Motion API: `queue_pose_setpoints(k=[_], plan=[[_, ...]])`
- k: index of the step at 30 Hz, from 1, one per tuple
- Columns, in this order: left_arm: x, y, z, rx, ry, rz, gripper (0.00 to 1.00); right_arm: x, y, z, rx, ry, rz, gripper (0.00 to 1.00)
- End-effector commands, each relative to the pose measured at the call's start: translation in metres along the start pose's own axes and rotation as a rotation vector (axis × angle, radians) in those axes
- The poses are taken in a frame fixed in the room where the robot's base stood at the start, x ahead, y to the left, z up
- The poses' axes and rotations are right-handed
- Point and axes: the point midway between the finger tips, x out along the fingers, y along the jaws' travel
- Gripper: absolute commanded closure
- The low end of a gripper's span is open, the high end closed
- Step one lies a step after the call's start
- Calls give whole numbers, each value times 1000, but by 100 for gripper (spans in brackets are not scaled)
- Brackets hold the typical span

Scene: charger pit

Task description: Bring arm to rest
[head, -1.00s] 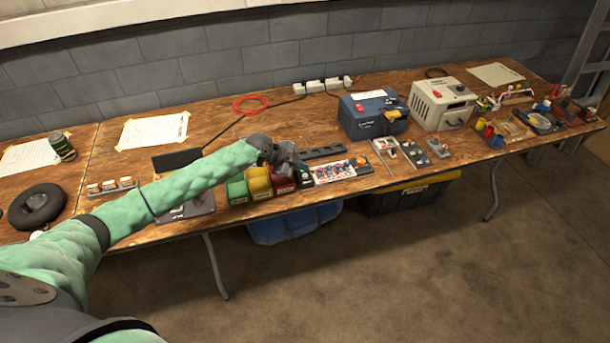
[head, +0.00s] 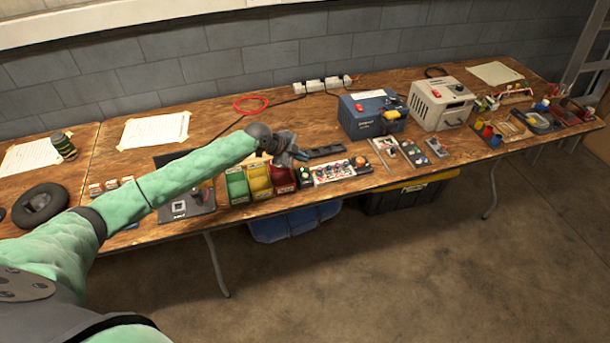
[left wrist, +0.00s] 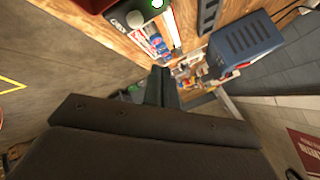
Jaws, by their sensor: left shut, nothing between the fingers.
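My left arm (head: 180,178) reaches in from the left over the workbench (head: 225,112). Its gripper (head: 300,155) is above the bench, behind the red bin (head: 282,180) and near a dark slotted strip (head: 325,151). In the left wrist view the two fingers (left wrist: 161,88) are together with nothing between them. The gripper is apart from the objects around it, as far as I can tell. My right gripper is not in view.
Green (head: 237,186) and yellow bins (head: 258,182) and a button panel (head: 335,172) line the front edge. A blue box (head: 370,115) and a beige charger unit (head: 441,103) stand further right. A red cable loop (head: 250,104) lies behind. The floor (head: 400,270) in front is open.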

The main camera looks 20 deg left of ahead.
Motion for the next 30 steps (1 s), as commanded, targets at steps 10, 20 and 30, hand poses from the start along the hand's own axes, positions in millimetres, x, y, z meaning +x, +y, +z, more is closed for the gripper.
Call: queue_pose_setpoints(k=[10,20,30], plan=[[0,0,0,0,0,0,100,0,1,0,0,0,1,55],[26,72,-46,-81,8,60,100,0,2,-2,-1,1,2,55],[32,176,-107,-280,-40,100,100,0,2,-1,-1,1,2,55]])
